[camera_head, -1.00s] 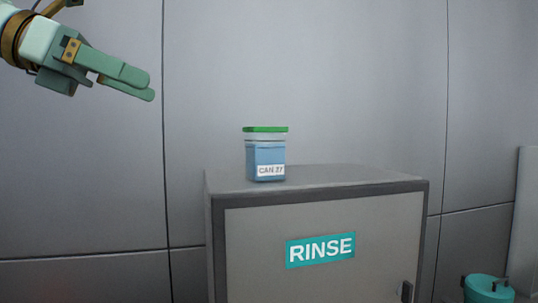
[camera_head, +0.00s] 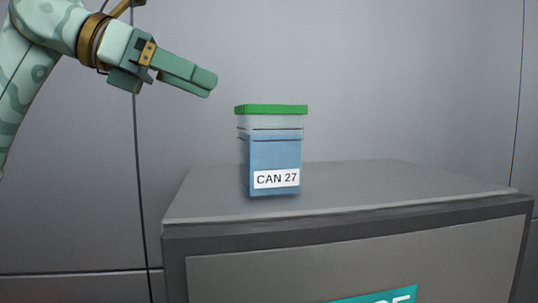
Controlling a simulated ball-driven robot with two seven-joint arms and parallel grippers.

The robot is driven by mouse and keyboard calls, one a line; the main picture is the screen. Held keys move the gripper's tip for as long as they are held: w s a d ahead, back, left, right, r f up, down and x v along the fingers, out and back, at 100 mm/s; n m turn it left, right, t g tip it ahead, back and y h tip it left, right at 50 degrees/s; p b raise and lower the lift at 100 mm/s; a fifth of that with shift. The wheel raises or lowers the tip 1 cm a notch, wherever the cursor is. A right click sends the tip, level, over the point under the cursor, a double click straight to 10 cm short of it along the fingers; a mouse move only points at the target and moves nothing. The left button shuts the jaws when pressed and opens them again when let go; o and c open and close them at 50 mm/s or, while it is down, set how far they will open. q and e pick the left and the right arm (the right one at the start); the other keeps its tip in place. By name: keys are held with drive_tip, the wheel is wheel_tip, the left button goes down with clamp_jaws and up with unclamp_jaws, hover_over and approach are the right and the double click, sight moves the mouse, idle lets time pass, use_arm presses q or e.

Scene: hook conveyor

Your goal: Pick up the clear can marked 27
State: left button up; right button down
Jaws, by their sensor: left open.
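The clear can marked 27 (camera_head: 268,152) stands upright on top of the grey cabinet (camera_head: 400,187). It has a green lid, blue contents filling most of it, and a white label reading CAN 27 low on its front. My left gripper (camera_head: 213,83) is to the left of the can and a little higher than its lid in the picture. It points right and down towards the can, apart from it and empty. Its fingers overlap from this angle, so the gap between them hardly shows. My right gripper is out of view.
The cabinet's front bears a teal sign (camera_head: 385,296), cut off by the bottom edge of the picture. A grey panelled wall (camera_head: 400,80) rises behind. The cabinet top around the can is clear.

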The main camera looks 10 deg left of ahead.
sight(268, 110)
use_arm(q)
drive_tip(key=x, duration=0.4)
drive_tip(key=p+x, duration=0.1)
drive_tip(key=x, duration=0.3)
drive_tip(key=p+x, duration=0.1)
drive_tip(key=x, duration=0.3)
drive_tip(key=shift+w+a+r, duration=0.1)
drive_tip(key=shift+w+r, duration=0.05)
drive_tip(key=shift+w, duration=0.3)
drive_tip(key=shift+s+a, duration=0.1)
drive_tip(key=shift+a, duration=0.05)
drive_tip(key=shift+c, duration=0.3)
drive_tip(key=shift+s, duration=0.1)
drive_tip(key=c, duration=0.5)
drive_tip(key=shift+r, duration=0.1)
drive_tip(key=c, duration=1.4)
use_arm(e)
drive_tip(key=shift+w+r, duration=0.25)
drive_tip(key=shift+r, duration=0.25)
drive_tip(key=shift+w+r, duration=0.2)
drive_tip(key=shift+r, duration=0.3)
use_arm(q)
drive_tip(key=shift+c, duration=0.2)
